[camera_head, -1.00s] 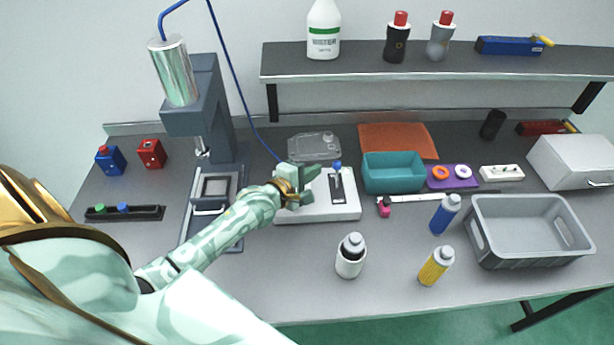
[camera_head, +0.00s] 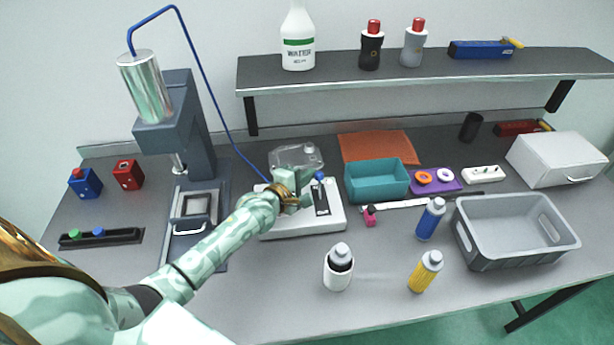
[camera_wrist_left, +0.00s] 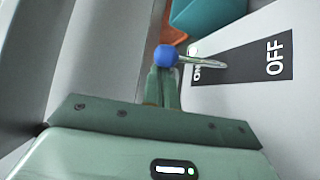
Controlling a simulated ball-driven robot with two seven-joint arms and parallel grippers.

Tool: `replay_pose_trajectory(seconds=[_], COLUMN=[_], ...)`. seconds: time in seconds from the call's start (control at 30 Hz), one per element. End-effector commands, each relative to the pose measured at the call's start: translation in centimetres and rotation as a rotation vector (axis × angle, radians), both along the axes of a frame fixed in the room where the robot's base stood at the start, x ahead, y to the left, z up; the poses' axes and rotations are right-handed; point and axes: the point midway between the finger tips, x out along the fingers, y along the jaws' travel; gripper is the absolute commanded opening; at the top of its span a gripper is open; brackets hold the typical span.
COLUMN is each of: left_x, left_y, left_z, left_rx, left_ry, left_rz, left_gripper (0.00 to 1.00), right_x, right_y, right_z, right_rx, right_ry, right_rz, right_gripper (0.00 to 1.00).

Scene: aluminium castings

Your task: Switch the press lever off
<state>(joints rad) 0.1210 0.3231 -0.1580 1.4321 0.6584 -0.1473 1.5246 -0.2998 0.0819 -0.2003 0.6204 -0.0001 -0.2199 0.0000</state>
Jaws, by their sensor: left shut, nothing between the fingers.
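The press lever, a thin rod with a blue ball knob (camera_head: 320,175), stands on a white control box (camera_head: 300,228) with a black slotted plate. In the left wrist view the blue knob (camera_wrist_left: 166,55) is just beyond my fingertips. Its rod slants toward the knob past the ON end of the black plate (camera_wrist_left: 245,62); the OFF lettering is at the far end. My left gripper (camera_head: 309,187) is shut and empty, close beside the knob on its left. It also shows in the left wrist view (camera_wrist_left: 163,88). Whether it touches the knob I cannot tell. My right gripper is out of view.
The press (camera_head: 180,120) stands left of the box, with a blue hose above. A white bottle (camera_head: 338,270) is in front. The bench's front left is mostly under my arm.

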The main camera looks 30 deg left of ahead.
Motion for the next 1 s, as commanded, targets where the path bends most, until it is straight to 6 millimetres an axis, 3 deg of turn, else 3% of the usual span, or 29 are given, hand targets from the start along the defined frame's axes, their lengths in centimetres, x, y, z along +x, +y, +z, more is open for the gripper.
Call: replay_pose_trajectory(seconds=[0.67,1.0], left_x=[-0.6,-1.6], left_y=[-0.5,-1.3], left_z=[0.2,0.4], left_rx=[0.07,0.185], left_ry=[-0.094,-0.246], left_rz=[0.0,-0.001], left_gripper=[0.0,0.0], right_x=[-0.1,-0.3], right_y=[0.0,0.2], right_z=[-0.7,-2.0], right_rx=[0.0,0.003], right_ry=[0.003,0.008], right_rz=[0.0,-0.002], right_gripper=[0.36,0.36])
